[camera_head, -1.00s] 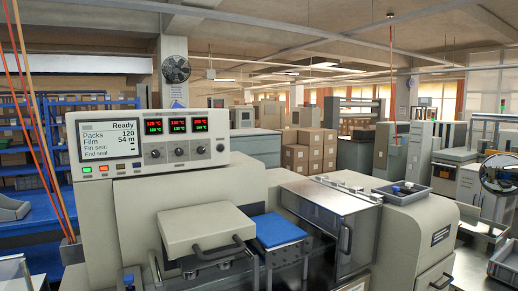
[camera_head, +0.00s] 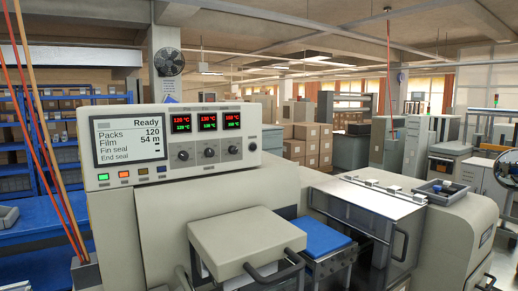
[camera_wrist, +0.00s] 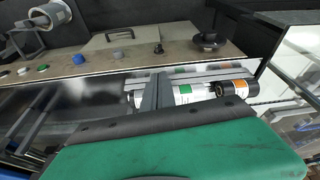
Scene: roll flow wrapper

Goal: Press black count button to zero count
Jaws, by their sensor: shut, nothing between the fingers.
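The control panel (camera_head: 170,165) of the wrapper faces me in the head view, with a screen (camera_head: 129,141) reading Ready, Packs 120, Film 54 m. Under the screen is a row of small buttons: a green one (camera_head: 103,177), an orange one (camera_head: 124,174) and two darker ones, whose labels are too small to read. Three dark knobs and a small dark round part (camera_head: 252,147) sit to the right. I cannot tell which is the black count button. My gripper (camera_wrist: 156,90) shows only in the wrist view, shut and empty, apart from the panel.
A cream cover with a black handle (camera_head: 247,240) and a blue pad (camera_head: 321,237) lie below the panel. A clear guard (camera_head: 370,215) stands to the right. The wrist view shows printed film rolls (camera_wrist: 195,90) and a surface with several coloured knobs. Orange cables hang at the left.

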